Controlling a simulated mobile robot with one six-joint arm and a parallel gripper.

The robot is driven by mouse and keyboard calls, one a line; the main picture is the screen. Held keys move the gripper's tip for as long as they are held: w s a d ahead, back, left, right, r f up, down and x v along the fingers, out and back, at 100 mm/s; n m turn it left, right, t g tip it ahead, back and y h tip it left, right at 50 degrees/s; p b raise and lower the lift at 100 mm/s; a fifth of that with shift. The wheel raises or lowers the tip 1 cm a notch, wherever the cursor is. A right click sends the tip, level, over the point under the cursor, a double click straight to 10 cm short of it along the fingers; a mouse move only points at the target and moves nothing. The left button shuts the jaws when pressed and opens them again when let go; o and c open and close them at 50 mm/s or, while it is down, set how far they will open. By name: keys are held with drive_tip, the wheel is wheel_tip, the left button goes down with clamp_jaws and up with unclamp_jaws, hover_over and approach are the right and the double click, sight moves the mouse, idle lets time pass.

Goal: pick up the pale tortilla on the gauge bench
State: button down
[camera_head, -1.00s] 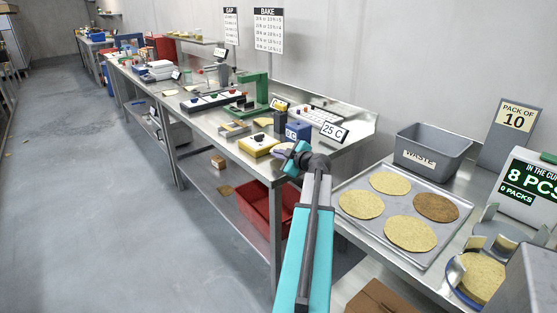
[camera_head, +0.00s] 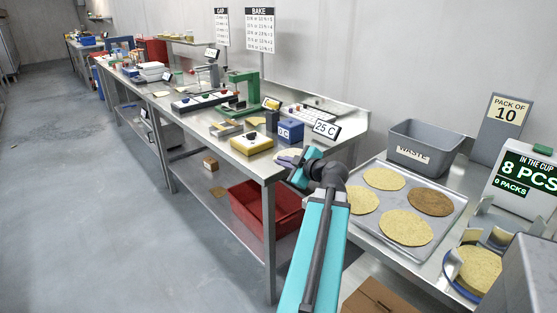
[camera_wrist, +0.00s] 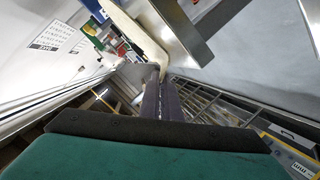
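A small part of the pale tortilla (camera_head: 280,156) shows on the near corner of the steel gauge bench (camera_head: 262,172) in the head view. My gripper (camera_head: 291,154) is at that corner, over or against the tortilla, and covers much of it. In the wrist view the two dark fingers of my gripper (camera_wrist: 162,98) lie side by side, very close together. A pale curved strip (camera_wrist: 143,42) reaches their tips; I cannot tell whether it is tortilla or bench edge, or whether anything is between the fingers.
A yellow gauge (camera_head: 252,143), a blue block (camera_head: 290,131) and a 25 C sign (camera_head: 326,129) stand close behind my gripper. At right are a tray (camera_head: 366,233) of tortillas and a grey waste bin (camera_head: 425,147). A red crate (camera_head: 262,207) sits below the bench.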

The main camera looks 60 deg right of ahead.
drive_tip(key=shift+s+a+r+b, duration=0.1)
drive_tip(key=shift+s+a+b, duration=0.55)
drive_tip(key=shift+b, duration=0.25)
drive_tip(key=shift+s+a+r+b, duration=0.1)
drive_tip(key=shift+s+a+b, duration=0.3)
drive_tip(key=shift+s+b, duration=0.4)
drive_tip(key=shift+w, duration=0.1)
